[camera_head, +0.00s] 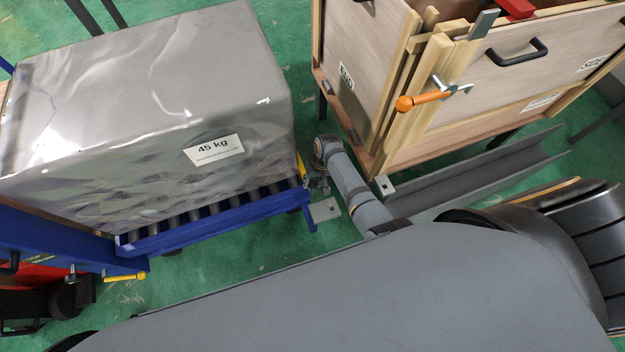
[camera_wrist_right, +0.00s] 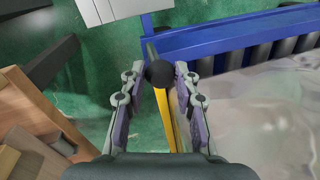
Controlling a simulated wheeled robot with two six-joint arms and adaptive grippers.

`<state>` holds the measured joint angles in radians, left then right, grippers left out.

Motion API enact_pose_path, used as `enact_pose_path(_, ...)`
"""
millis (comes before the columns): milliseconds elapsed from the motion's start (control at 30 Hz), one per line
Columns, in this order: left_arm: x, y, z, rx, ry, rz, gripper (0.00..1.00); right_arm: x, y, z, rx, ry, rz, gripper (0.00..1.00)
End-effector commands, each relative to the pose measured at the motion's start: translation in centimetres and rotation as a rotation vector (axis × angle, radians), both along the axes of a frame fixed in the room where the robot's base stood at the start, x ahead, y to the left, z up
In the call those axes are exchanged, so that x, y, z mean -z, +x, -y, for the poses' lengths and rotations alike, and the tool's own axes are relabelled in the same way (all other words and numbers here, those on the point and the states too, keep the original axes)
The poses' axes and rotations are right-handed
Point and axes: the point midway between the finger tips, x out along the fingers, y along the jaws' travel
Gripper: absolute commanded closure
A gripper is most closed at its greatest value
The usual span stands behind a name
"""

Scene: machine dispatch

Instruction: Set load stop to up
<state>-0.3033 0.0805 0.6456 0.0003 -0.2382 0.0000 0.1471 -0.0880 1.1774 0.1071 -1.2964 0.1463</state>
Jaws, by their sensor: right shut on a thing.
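The load stop (camera_head: 301,165) is a yellow bar at the right end of the blue roller conveyor (camera_head: 215,228). In the right wrist view the yellow bar (camera_wrist_right: 166,108) ends in a black knob (camera_wrist_right: 159,73). My right gripper (camera_head: 317,183) is at this end of the conveyor. In its wrist view the fingers of the right gripper (camera_wrist_right: 157,76) are on both sides of the load stop, shut on it near the knob. The gripper partly hides the load stop in the head view. I cannot tell its exact tilt. My left gripper is not in view.
A big grey wrapped load (camera_head: 150,110) marked 45 kg sits on the rollers. A wooden crate (camera_head: 510,70) with an orange-handled clamp (camera_head: 420,100) stands at the right, close to my right arm. A grey channel (camera_head: 475,175) lies below it. Green floor shows between crate and conveyor.

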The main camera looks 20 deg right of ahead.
Motion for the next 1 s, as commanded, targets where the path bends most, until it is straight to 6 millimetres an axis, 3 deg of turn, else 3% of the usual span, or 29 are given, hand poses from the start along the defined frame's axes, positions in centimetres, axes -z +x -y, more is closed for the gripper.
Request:
enact_pose_path(200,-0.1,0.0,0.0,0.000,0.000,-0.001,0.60,-0.5,0.5,0.0,0.001,0.001,0.009,1.00)
enact_pose_path(233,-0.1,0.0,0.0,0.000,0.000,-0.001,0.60,-0.5,0.5,0.0,0.001,0.001,0.009,0.65)
enact_pose_path(367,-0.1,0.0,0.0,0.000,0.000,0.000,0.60,-0.4,0.4,0.0,0.001,0.001,0.008,0.48)
enact_pose_path(733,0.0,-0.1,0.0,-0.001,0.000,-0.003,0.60,-0.6,0.3,0.1,0.001,0.000,0.006,0.46)
enact_pose_path(867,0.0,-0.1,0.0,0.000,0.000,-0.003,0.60,-2.7,0.2,0.5,0.001,0.000,0.009,0.46)
enact_pose_path(1000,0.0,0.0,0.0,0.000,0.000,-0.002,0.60,-6.3,0.2,1.2,0.002,0.000,0.009,0.46)
